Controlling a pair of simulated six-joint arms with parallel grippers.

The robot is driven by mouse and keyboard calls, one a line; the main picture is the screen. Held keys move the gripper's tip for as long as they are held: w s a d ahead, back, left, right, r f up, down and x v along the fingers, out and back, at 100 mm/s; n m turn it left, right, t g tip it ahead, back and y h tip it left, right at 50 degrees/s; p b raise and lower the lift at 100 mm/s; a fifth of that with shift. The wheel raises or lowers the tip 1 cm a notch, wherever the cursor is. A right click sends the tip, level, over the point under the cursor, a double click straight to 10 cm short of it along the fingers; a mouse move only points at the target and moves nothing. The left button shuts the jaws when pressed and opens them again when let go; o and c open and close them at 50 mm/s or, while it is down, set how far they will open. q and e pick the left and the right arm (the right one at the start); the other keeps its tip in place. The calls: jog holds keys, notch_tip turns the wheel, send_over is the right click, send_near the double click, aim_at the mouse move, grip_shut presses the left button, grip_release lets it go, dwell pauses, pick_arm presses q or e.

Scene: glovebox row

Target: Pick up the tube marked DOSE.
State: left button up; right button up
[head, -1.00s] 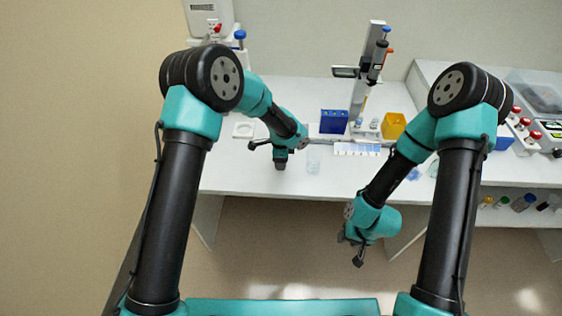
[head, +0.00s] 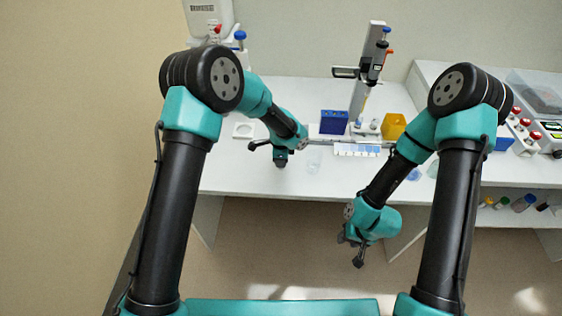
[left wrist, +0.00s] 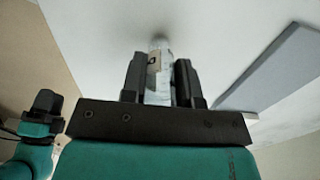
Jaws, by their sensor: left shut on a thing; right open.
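My left gripper (head: 280,161) is over the white bench, left of the blue rack. In the left wrist view my left gripper (left wrist: 159,72) is shut on a clear tube (left wrist: 157,82) with a whitish label area. A dark mark shows on the tube, but I cannot read the whole word. The tube's far end lies beyond the fingertips, above a pale surface. In the head view the tube is not clearly seen. My right gripper (head: 354,250) is open and empty, in front of the bench and over the floor.
Behind are a blue rack (head: 333,122), a yellow holder (head: 394,126), a pipette stand (head: 362,90) and a pale strip tray (head: 357,150). The bench front left is clear.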

pick_arm(q)
jog(key=shift+r, duration=0.1)
jog(key=shift+r, duration=0.55)
jog(key=shift+s+r, duration=0.2)
jog(key=shift+r, duration=0.4)
jog(key=shift+s+r, duration=0.15)
jog(key=shift+r, duration=0.4)
jog(key=s+r, duration=0.1)
jog(key=s, duration=1.4)
jog(key=shift+s+r, duration=0.15)
jog(key=shift+r, duration=0.05)
